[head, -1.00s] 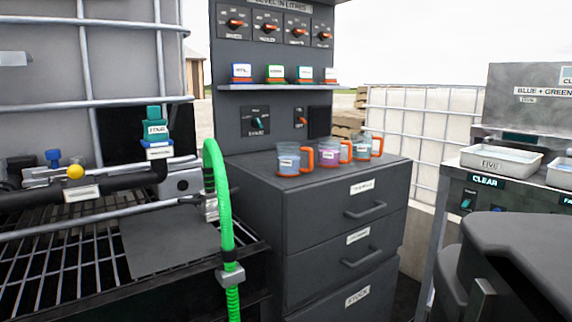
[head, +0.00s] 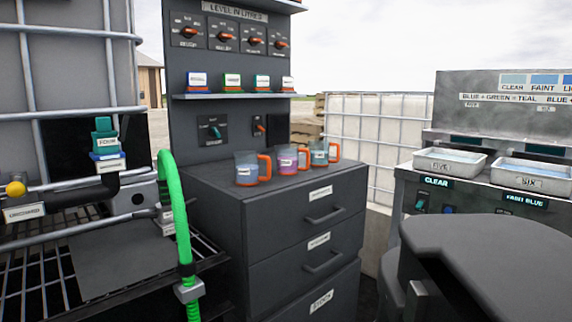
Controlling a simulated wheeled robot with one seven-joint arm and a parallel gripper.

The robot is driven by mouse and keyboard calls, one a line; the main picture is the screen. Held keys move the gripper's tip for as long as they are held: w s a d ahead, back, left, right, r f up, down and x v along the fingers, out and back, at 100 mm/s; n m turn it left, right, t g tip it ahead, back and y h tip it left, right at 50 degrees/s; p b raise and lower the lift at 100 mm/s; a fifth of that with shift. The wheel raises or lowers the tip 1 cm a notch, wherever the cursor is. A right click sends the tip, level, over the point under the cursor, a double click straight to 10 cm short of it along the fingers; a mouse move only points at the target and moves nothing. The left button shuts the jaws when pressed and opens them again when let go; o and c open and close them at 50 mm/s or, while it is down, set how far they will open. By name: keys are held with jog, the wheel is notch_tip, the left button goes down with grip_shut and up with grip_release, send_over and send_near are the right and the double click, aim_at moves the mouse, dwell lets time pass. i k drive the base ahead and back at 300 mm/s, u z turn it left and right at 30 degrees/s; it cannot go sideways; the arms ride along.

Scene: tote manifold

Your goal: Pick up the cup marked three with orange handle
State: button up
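Three clear cups with orange handles stand upright in a row on top of the dark grey drawer cabinet (head: 215,200). The left cup (head: 246,172) holds bluish contents, the middle cup (head: 287,162) looks pink-purple, and the right cup (head: 319,156) looks teal. Each has a small pale label, too small to read, so I cannot tell which is marked three. Their handles point to the right. My gripper is not in view.
A green hose (head: 175,205) rises beside a black grate at the left. A shelf (head: 235,96) with small coloured blocks hangs above the cups. Trays marked five (head: 450,163) and six (head: 536,176) sit on a bench at the right. My own dark body part fills the lower right.

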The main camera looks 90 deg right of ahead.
aim_at(247, 163)
jog(key=z, duration=2.8)
